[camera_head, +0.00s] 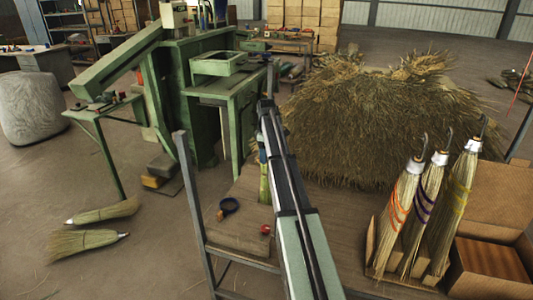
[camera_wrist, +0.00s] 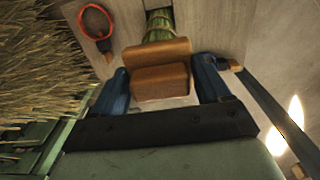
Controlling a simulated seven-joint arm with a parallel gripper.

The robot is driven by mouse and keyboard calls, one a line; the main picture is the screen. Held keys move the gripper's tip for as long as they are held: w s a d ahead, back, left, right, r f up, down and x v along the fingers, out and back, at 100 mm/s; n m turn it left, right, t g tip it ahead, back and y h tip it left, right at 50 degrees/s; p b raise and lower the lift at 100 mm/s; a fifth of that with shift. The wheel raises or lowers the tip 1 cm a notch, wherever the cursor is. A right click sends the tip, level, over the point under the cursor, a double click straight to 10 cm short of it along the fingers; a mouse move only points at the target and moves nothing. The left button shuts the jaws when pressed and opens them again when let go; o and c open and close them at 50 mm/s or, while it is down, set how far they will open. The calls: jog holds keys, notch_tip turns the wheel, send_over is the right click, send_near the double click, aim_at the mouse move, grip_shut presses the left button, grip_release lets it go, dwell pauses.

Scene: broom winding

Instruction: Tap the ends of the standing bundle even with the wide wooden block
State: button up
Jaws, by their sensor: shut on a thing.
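The wide wooden block (camera_wrist: 155,52) is brown, with a narrower part (camera_wrist: 160,82) between the blue fingers of my gripper (camera_wrist: 164,84) in the wrist view. My gripper is shut on that part. The standing bundle (camera_wrist: 159,24) of green stalks shows just beyond the block, which hides part of it. I cannot tell whether block and bundle touch. In the head view the bundle (camera_head: 264,184) stands upright on the wooden table, partly behind my arm. The block is hidden there by my arm.
A large straw heap (camera_head: 375,125) stands behind. Finished brooms (camera_head: 405,205) stand in a box at right. A green machine (camera_head: 190,85) is at left.

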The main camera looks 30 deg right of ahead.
jog(key=shift+f, duration=0.45)
dwell(0.8)
jog(key=shift+r, duration=0.15)
jog(key=shift+r, duration=3.4)
jog(key=shift+f, duration=0.15)
jog(key=shift+f, duration=2.85)
jog(key=shift+f, duration=0.4)
jog(key=shift+r, duration=3.4)
